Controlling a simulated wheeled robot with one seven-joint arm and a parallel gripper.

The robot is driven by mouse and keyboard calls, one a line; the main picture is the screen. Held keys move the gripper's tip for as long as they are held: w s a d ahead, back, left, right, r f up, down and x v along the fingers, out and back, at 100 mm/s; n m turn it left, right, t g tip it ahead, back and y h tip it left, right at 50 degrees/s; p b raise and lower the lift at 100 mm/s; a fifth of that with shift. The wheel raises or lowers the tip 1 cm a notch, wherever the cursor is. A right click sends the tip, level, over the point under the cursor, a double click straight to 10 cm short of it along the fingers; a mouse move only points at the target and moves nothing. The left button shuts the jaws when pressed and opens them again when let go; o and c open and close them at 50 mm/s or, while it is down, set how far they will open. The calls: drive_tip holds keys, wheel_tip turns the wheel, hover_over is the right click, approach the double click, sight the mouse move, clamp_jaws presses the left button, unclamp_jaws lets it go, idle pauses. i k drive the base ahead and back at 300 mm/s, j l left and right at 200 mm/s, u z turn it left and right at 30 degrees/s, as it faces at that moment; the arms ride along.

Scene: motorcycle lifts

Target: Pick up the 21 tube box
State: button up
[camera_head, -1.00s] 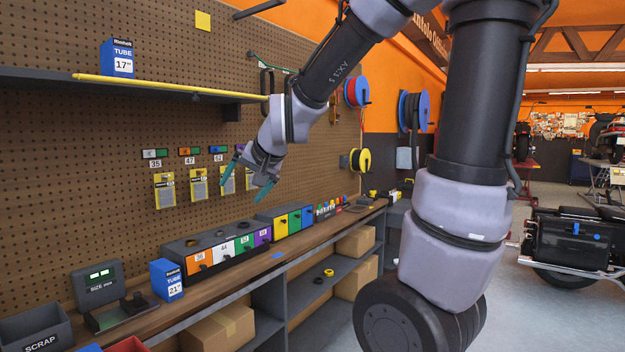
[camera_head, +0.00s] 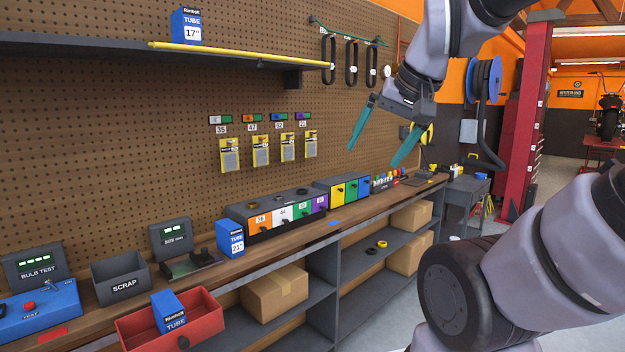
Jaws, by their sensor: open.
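The 21 tube box (camera_head: 230,238) is a small blue box with a white label reading 21". It stands upright on the wooden workbench (camera_head: 285,242), just left of the coloured drawer unit. My gripper (camera_head: 378,155) is open and empty, with two teal fingers pointing down and left. It hangs in the air in front of the pegboard, above and well to the right of the box. Another blue tube box (camera_head: 186,27), marked 17", stands on the upper shelf. A third blue tube box (camera_head: 168,311) leans in a red bin, its size not readable.
The drawer unit (camera_head: 277,214) stands right of the box; a size gauge (camera_head: 172,238) and a scrap bin (camera_head: 121,280) stand left. The red bin (camera_head: 210,318) is at the front. A shelf with a yellow rod (camera_head: 240,54) juts out above. Cardboard boxes (camera_head: 274,291) sit below.

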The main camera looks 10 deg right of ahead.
sight(229, 240)
drive_tip(key=i+j+u, duration=0.1)
drive_tip(key=j, duration=0.3)
drive_tip(key=i+j+u, duration=0.1)
drive_tip(key=j, duration=0.3)
drive_tip(key=i+j+u, duration=0.1)
drive_tip(key=j, duration=0.25)
drive_tip(key=i+j+u, duration=0.1)
drive_tip(key=j, duration=0.3)
